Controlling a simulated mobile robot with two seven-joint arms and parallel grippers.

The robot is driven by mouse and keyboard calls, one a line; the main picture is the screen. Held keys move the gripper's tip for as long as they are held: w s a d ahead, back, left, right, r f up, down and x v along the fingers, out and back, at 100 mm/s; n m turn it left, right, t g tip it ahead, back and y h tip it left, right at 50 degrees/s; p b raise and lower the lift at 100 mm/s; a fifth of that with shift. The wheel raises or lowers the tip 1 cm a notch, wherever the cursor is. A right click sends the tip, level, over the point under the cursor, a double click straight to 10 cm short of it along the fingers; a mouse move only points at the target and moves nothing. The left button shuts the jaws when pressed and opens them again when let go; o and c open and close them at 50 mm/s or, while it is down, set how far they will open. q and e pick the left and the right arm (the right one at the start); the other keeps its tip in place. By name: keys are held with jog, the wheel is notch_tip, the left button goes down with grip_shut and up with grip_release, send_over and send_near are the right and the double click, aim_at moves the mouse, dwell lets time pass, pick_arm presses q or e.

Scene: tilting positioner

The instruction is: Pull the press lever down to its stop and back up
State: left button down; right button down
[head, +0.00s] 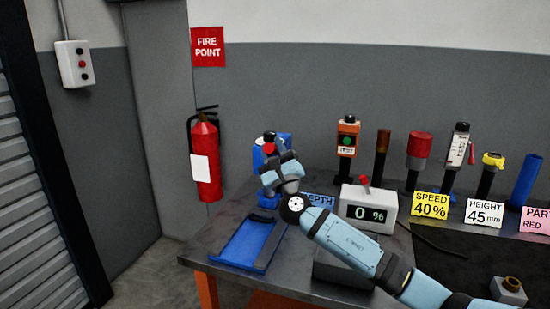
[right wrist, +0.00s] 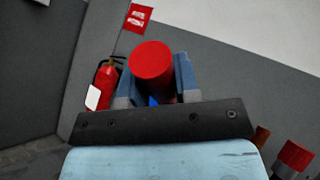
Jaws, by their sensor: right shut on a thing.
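The blue press (head: 286,142) stands at the back left of the bench, mostly hidden behind my right arm. The lever's red knob (head: 269,149) shows at the upper left of my right gripper (head: 272,158). In the right wrist view the round red knob (right wrist: 152,70) sits between the two fingers of my right gripper (right wrist: 154,85), which are shut on it. The lever's shaft is hidden, so I cannot tell its angle. My left gripper is in neither view.
A display box (head: 368,212) reading 0 % stands right of my forearm, beside a blue DEPTH sign (head: 319,202). A blue tray (head: 233,261) lies at the bench's left front. Several upright tools and sign cards line the right. A fire extinguisher (head: 206,158) hangs on the wall.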

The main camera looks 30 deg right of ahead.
jog(key=shift+s+a+f+n+b, duration=0.1)
jog(key=shift+a+f+n+b, duration=0.1)
jog(key=shift+f+n+b, duration=0.3)
jog(key=shift+f+t+y, duration=0.2)
jog(key=shift+t+y, duration=0.1)
jog(key=shift+y, duration=0.1)
jog(key=c, duration=0.8)
grip_release()
jog(key=shift+c, duration=0.2)
jog(key=shift+r, duration=0.1)
jog(key=shift+s, duration=0.15)
jog(key=b+v, duration=0.1)
jog(key=v, duration=1.2)
jog(key=shift+s+f+b, duration=0.2)
jog(key=shift+f+b, duration=0.05)
jog(key=shift+b, duration=0.1)
jog(key=shift+h, duration=0.3)
